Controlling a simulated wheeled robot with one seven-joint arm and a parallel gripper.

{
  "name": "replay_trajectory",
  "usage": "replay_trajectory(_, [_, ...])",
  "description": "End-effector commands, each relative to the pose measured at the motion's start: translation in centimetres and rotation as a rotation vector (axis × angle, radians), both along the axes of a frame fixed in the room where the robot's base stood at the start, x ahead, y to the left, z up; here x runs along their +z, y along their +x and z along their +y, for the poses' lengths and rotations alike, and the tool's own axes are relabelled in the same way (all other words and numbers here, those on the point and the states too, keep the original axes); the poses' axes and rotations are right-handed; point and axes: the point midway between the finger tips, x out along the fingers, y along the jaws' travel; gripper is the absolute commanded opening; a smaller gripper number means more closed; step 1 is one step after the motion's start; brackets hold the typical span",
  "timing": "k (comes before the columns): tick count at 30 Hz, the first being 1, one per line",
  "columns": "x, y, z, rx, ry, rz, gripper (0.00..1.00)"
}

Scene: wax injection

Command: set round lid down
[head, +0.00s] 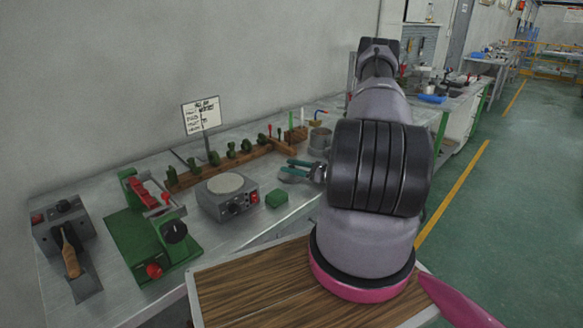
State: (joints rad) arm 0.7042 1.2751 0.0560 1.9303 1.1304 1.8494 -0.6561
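My gripper (296,168) reaches left from my arm over the metal bench, its teal fingers beside a flat, round, grey piece (290,178) that looks like the round lid. The piece is at or just under the fingertips. I cannot tell whether the fingers are closed on it or whether it rests on the bench. A grey metal pot (320,140) stands just behind the gripper, partly hidden by my arm.
A green clamp device (150,235) and a grey unit with a wooden handle (65,245) stand at the left. A small green block (277,199) lies near the gripper. A wooden rack with green pieces (230,160) and a sign (201,115) stand behind.

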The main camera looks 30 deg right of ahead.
Motion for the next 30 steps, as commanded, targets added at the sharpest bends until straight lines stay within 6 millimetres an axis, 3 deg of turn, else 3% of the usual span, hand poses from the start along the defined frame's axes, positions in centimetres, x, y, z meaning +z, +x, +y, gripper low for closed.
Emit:
replay_trajectory(5, [0.2, -0.7, -0.8, -0.004, 0.0, 0.001, 0.6])
replay_trajectory(21, [0.3, -8.1, -7.5, -0.003, 0.0, 0.0, 0.6])
replay_trajectory(30, [0.8, -8.7, -7.9, 0.016, -0.011, -0.003, 0.6])
